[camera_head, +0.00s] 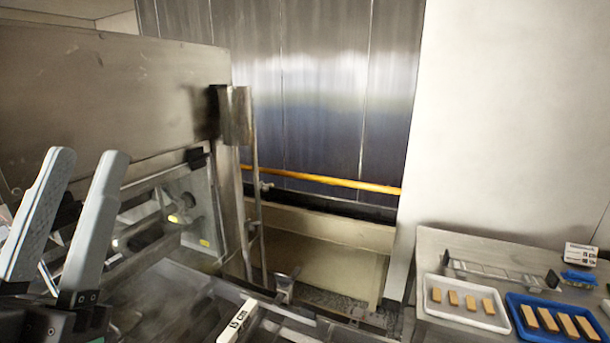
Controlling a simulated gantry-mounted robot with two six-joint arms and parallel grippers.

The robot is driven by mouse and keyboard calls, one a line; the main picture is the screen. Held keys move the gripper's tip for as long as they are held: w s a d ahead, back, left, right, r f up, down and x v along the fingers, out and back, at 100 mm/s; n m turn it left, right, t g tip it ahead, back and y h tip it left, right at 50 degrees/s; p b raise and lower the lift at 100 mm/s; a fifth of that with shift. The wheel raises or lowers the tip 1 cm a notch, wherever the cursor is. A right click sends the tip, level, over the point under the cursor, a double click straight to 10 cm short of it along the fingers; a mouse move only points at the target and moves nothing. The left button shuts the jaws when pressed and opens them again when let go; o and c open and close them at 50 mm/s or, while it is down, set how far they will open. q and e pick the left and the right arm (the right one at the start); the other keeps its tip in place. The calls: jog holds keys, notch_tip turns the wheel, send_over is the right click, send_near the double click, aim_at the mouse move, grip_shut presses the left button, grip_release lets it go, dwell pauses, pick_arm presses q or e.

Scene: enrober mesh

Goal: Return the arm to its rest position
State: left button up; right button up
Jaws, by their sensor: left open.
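My left gripper (88,165) shows at the left edge of the head view, with its two long grey fingers pointing up and spread apart. It is open, and nothing is between the fingers. It is raised in front of the steel machine (120,95). The rest of the left arm is mostly cut off by the lower left of the picture. My right gripper is not in view.
At the lower right, a steel table (432,245) bears a white tray (430,293) and a blue tray (513,312), each with several tan bars. A yellow rail (330,182) crosses the back.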

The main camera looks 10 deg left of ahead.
pick_arm(q)
jog(key=s+d+r+m+h, duration=0.1)
jog(key=d+r+h, duration=0.1)
jog(key=d+h, duration=0.35)
notch_tip(320, 180, up, 28)
jog(key=a+p, duration=0.2)
jog(key=p, duration=2.7)
notch_tip(320, 180, down, 27)
jog(key=b, duration=2.8)
jog(key=shift+w+d+f, duration=0.2)
jog(key=shift+w+d, duration=0.05)
